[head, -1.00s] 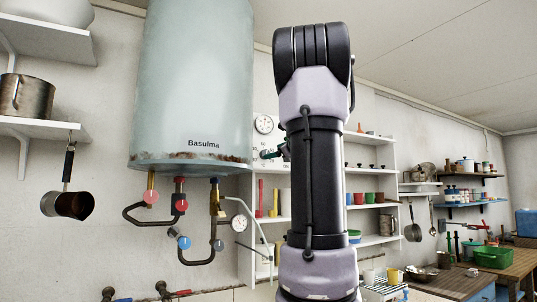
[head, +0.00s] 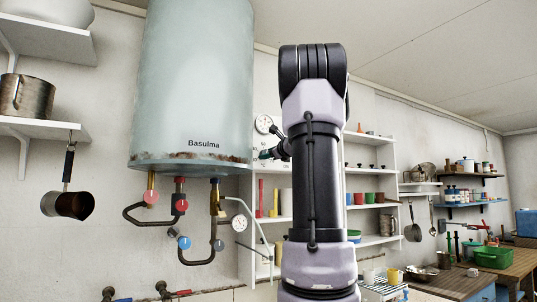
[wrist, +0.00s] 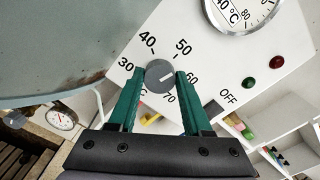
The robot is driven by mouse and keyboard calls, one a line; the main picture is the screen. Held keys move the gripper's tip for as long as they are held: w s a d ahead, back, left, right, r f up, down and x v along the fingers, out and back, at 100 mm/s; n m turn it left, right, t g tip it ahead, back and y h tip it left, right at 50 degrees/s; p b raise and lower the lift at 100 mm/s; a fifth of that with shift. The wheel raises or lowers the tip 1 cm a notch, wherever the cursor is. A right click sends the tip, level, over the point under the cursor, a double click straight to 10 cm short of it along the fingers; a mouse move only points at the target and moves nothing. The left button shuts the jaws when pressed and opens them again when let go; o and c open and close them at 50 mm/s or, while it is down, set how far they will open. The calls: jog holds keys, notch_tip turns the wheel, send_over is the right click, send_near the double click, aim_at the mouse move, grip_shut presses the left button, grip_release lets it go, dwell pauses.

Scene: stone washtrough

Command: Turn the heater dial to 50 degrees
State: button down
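The heater dial is a round grey knob (wrist: 159,75) on a white panel (wrist: 215,62), ringed by the numbers 30 to 70 and OFF. A small pale mark on its face seems to point right, roughly between 50 and 60; its exact aim is too small to tell. My gripper (wrist: 159,73) has its green fingers apart, one on each side of the knob. Narrow gaps seem to remain beside it, but I cannot tell whether either finger touches. In the head view my gripper (head: 266,154) is at the panel and the knob cannot be made out.
The pale tank marked Basulma (head: 195,80) hangs just left of my gripper, with pipes and valves below. A round gauge (wrist: 240,10), a green light (wrist: 249,83) and a red light (wrist: 276,62) sit on the panel. White shelves (head: 375,206) stand behind my arm.

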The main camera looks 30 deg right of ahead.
jog(key=shift+r+n, duration=0.1)
jog(key=shift+n, duration=1.3)
jog(key=shift+c, duration=1.7)
grip_release()
jog(key=shift+d, duration=0.1)
jog(key=shift+s, duration=0.1)
jog(key=s, duration=1.1)
jog(key=shift+a, duration=0.35)
jog(key=shift+w, duration=0.1)
